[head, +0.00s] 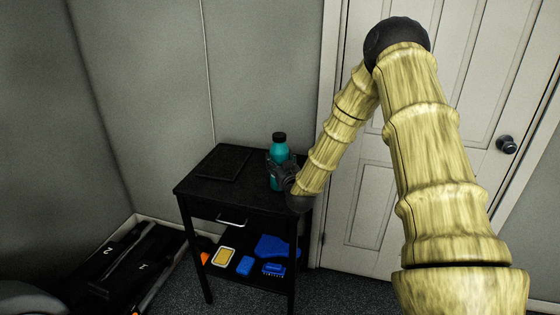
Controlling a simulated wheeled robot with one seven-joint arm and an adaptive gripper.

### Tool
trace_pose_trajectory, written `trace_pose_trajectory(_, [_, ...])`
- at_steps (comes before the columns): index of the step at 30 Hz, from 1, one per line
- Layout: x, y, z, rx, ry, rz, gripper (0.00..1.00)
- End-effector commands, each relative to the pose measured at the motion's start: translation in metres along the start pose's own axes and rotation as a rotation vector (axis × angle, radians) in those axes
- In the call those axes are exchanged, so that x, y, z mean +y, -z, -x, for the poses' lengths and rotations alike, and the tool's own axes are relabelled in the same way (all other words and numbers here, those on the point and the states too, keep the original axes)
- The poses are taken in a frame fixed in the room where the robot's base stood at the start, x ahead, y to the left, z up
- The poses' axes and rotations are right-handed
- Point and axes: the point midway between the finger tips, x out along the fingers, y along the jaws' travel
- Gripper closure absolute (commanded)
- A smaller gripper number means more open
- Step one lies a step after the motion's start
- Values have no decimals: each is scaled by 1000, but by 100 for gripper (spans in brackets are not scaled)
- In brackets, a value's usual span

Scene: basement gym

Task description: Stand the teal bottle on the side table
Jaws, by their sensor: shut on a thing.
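The teal bottle (280,152) has a black cap and is upright at the right part of the black side table (214,193). My gripper (277,170) is at the bottle's lower half, shut on it, with my arm reaching in from the right. The bottle's base is partly hidden by the gripper, so I cannot tell whether it touches the tabletop.
A flat dark item (223,165) lies on the tabletop's left half. The lower shelf holds a yellow-edged item (223,257), blue items (272,247) and a blue brush (273,269). A white door (365,200) stands behind at right. Black gym gear (128,262) lies at left.

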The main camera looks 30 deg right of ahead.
Motion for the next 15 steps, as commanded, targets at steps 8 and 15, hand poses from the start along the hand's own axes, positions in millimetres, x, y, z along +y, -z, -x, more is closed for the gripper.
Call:
trace_pose_trajectory(8, [0, -1, 0, 0, 0, 0, 19])
trace_pose_trajectory(15, [0, 1, 0, 0, -1, 0, 19])
